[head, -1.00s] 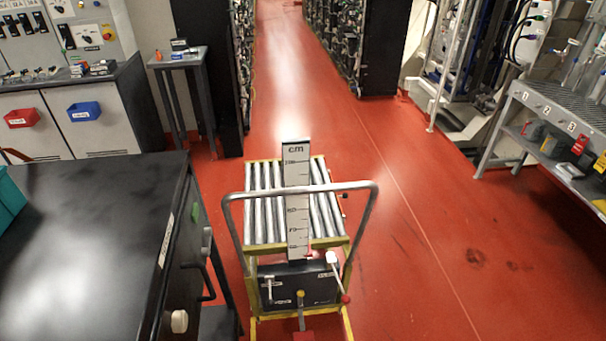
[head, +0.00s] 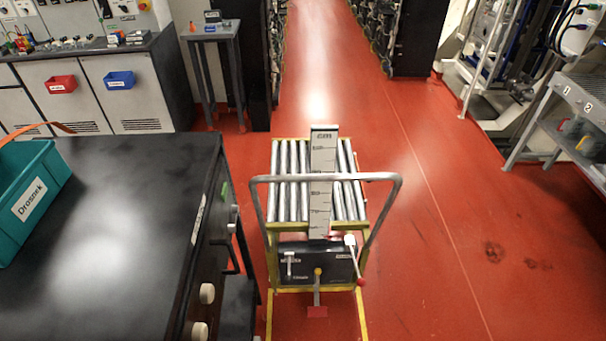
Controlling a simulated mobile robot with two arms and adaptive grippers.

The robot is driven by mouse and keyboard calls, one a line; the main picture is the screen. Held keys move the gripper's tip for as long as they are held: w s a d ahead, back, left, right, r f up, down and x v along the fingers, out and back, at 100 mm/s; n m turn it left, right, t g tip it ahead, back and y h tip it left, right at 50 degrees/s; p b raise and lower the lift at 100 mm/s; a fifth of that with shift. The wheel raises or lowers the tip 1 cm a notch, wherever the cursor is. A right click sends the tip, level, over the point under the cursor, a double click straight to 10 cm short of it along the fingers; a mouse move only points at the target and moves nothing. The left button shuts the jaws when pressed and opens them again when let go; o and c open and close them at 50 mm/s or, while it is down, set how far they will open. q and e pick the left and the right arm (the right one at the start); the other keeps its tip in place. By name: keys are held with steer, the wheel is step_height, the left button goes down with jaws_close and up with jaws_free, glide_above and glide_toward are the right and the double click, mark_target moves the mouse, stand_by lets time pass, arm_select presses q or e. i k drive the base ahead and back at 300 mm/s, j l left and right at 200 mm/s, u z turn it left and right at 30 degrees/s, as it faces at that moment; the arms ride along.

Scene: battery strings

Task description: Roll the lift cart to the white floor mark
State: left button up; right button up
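The lift cart (head: 347,226) stands upright on the red floor in the head view, right of the black table. An upright white cm scale (head: 322,170) rises in front of the rollers. No white floor mark can be made out clearly; only a thin pale line (head: 435,191) runs along the floor to the right. Neither of my grippers shows, and nothing is seen touching the handle.
The black table (head: 110,220) with a teal bin (head: 35,205) fills the left, close to the cart. Yellow floor lines (head: 362,315) lie at the cart's near end. An open aisle leads ahead between racks (head: 415,35). A grey shelf unit (head: 590,100) stands right.

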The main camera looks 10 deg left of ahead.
mark_target(335, 259)
steer(key=l+u, duration=0.1)
steer(key=u, duration=0.4)
steer(key=l+u, duration=0.1)
steer(key=u, duration=0.4)
steer(key=l+u, duration=0.15)
steer(key=u, duration=0.35)
steer(key=l+z, duration=0.1)
steer(key=z, duration=0.75)
steer(key=i+z, duration=0.1)
steer(key=z, duration=0.3)
steer(key=i+l+z, duration=0.1)
steer(key=z, duration=0.35)
